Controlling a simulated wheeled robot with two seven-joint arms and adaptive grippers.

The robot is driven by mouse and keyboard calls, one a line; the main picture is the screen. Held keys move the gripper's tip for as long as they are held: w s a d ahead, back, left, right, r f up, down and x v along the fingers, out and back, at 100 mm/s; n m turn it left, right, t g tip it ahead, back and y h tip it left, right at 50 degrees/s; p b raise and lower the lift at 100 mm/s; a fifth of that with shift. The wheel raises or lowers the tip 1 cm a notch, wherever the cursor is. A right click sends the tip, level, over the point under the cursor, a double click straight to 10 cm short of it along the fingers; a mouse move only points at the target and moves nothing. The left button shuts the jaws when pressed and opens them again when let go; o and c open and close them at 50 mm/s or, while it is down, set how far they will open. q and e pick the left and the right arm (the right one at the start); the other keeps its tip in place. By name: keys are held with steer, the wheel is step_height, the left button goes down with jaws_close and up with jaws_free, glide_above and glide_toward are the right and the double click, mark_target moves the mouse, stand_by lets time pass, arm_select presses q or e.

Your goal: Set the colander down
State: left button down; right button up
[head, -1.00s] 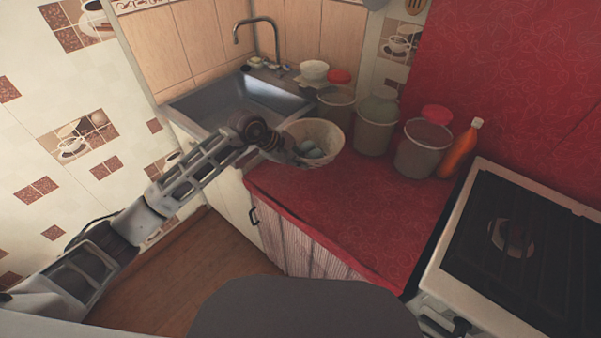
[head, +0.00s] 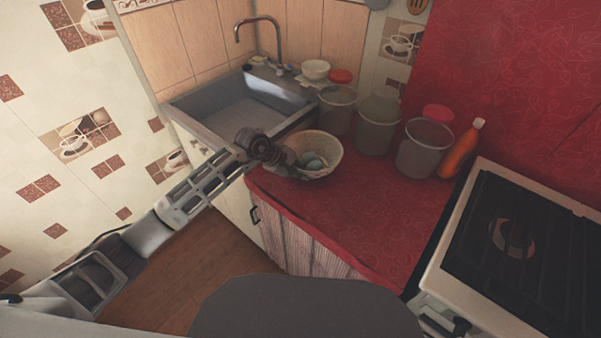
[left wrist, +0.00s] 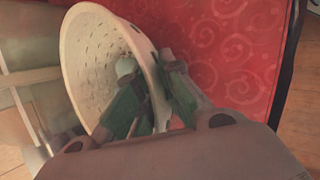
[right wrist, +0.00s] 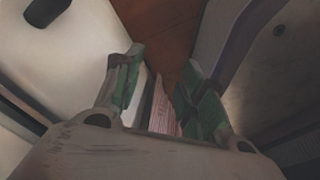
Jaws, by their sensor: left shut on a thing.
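The colander (head: 328,143), a cream bowl with small holes, is at the left end of the red counter near the sink corner. It also shows in the left wrist view (left wrist: 88,58), its inside turned to the left. My left gripper (head: 308,162) is shut on its near rim, with one green-padded finger inside the bowl and one outside, as the left wrist view (left wrist: 158,92) shows. Whether its base touches the counter is hidden. My right gripper (right wrist: 160,85) is open and empty in the right wrist view, away from the colander; the head view does not show it.
The red counter (head: 350,220) is clear in front of the colander. Several canisters (head: 423,150) and an orange bottle (head: 461,150) stand along its back. The sink (head: 240,105) lies behind to the left; a stove (head: 510,235) is at the right.

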arm_select(q)
steer(key=shift+f, duration=0.1)
arm_select(e)
steer(key=shift+s, duration=0.1)
arm_select(q)
steer(key=shift+f, duration=0.1)
arm_select(e)
steer(key=shift+w+a, duration=0.1)
steer(key=shift+w, duration=0.15)
arm_select(q)
steer(key=c, duration=1.6)
jaws_free()
steer(key=shift+o, duration=0.2)
arm_select(e)
steer(key=shift+w+a, duration=0.3)
steer(key=shift+a, duration=0.1)
steer(key=shift+s+d, duration=0.1)
steer(key=shift+s, duration=0.05)
